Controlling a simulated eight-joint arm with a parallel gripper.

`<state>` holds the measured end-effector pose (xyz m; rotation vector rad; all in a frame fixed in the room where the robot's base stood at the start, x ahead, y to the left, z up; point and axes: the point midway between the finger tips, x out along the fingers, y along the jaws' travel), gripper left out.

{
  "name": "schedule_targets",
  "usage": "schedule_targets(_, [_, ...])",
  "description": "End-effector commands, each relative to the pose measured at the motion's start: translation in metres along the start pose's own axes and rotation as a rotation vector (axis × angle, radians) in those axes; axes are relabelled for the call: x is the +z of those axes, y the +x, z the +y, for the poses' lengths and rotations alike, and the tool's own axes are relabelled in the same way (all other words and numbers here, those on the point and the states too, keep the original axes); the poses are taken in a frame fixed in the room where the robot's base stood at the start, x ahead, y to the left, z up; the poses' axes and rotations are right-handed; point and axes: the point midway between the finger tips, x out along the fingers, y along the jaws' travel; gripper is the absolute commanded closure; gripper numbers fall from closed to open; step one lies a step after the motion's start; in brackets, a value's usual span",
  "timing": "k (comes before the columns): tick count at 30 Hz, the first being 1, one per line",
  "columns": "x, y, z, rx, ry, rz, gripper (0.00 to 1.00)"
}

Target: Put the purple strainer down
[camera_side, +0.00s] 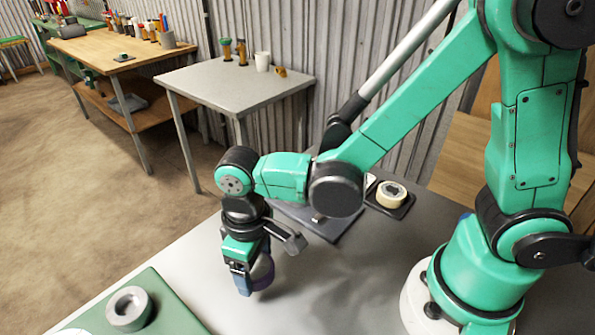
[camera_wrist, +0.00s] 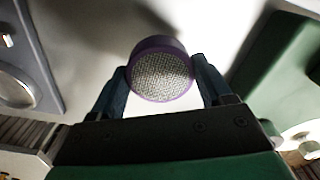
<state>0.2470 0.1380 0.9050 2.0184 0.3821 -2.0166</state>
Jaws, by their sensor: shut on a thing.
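The purple strainer (camera_wrist: 161,72) is a short purple ring with a grey mesh face. In the wrist view it sits between the two fingers of my gripper (camera_wrist: 161,82), which are closed on its sides. In the side view the strainer (camera_side: 263,272) shows as a purple curve beside my gripper (camera_side: 246,284), partly hidden by the fingers. My gripper points down over the grey table (camera_side: 330,285). I cannot tell for sure whether the strainer touches the table.
A green mat (camera_side: 168,316) with a grey ring (camera_side: 128,308) lies at the front left. A dark grey board (camera_side: 335,228) and a dark tray (camera_side: 405,208) with a cream roll (camera_side: 391,193) lie behind my gripper. Bare table lies between mat and board.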

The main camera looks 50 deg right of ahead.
Motion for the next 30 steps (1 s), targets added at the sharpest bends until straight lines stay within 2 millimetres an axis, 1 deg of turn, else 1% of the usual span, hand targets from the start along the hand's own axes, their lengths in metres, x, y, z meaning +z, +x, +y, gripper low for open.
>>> schedule_targets(3, [-0.001, 0.014, 0.000, 0.000, 0.000, 0.000, 0.82])
schedule_targets(6, [-0.001, 0.022, 0.000, 0.000, 0.000, 0.000, 0.82])
schedule_targets(16, [0.000, 0.024, 0.000, 0.000, 0.000, 0.000, 0.82])
schedule_targets(20, [0.000, 0.028, 0.000, 0.000, 0.000, 0.000, 0.82])
schedule_targets(21, [0.000, 0.028, 0.000, 0.000, 0.000, 0.000, 0.16])
schedule_targets(22, [0.000, 0.028, 0.000, 0.000, 0.000, 0.000, 0.08])
schedule_targets(23, [0.000, 0.028, 0.000, 0.000, 0.000, 0.000, 0.00])
schedule_targets(30, [0.000, 0.027, 0.000, 0.000, 0.000, 0.000, 0.00])
